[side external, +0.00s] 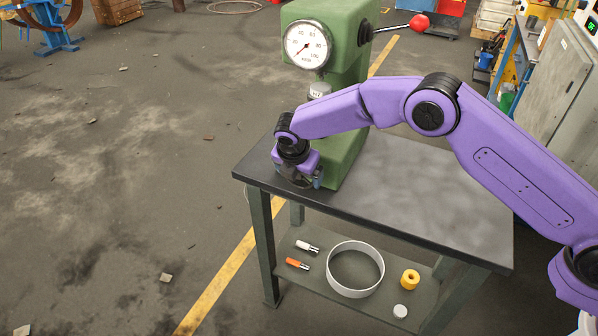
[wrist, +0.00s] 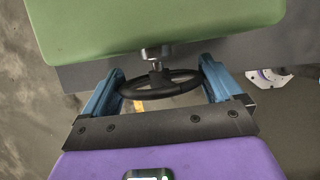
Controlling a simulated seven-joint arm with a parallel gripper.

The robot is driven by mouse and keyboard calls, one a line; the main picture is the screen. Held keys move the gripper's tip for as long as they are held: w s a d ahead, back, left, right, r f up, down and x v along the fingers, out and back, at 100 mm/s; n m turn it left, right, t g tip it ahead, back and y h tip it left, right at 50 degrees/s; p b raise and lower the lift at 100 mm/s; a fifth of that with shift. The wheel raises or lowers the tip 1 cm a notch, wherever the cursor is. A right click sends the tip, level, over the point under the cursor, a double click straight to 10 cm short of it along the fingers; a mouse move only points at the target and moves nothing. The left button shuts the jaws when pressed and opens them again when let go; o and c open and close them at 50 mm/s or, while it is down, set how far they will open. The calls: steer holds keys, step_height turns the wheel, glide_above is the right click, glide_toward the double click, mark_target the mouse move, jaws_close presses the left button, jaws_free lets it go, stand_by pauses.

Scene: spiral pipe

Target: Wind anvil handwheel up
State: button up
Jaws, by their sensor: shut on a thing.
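The anvil handwheel (wrist: 163,84) is a black spoked wheel on a metal screw, seen in the wrist view in front of the green tester body (wrist: 170,25). My gripper (wrist: 160,88) has one blue finger on each side of the wheel's rim and is shut on it. In the side view my gripper (side external: 300,178) is low at the front of the green hardness tester (side external: 345,95), near the table top. There the handwheel is mostly hidden by my gripper and wrist.
The tester has a round dial gauge (side external: 308,45) and a lever with a red knob (side external: 419,22). It stands on a dark table (side external: 430,190) with free room at right. The lower shelf holds a ring (side external: 355,268), a yellow roll (side external: 410,279) and markers (side external: 298,264).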

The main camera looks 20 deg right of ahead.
steer(key=shift+w+d+m+t+y, duration=0.1)
steer(key=shift+d+m+t+y, duration=0.05)
steer(key=shift+t+y, duration=0.35)
steer(key=shift+d+m+t+y, duration=0.15)
steer(key=shift+t+y, duration=0.25)
steer(key=shift+t, duration=0.2)
steer(key=shift+a, duration=0.1)
steer(key=shift+r, duration=0.1)
steer(key=o, duration=0.7)
steer(key=shift+a, duration=0.1)
steer(key=shift+s+r, duration=0.4)
steer(key=v, duration=1.6)
steer(key=shift+s+d+r, duration=0.1)
steer(key=shift+s+d, duration=0.15)
steer(key=shift+d, duration=0.1)
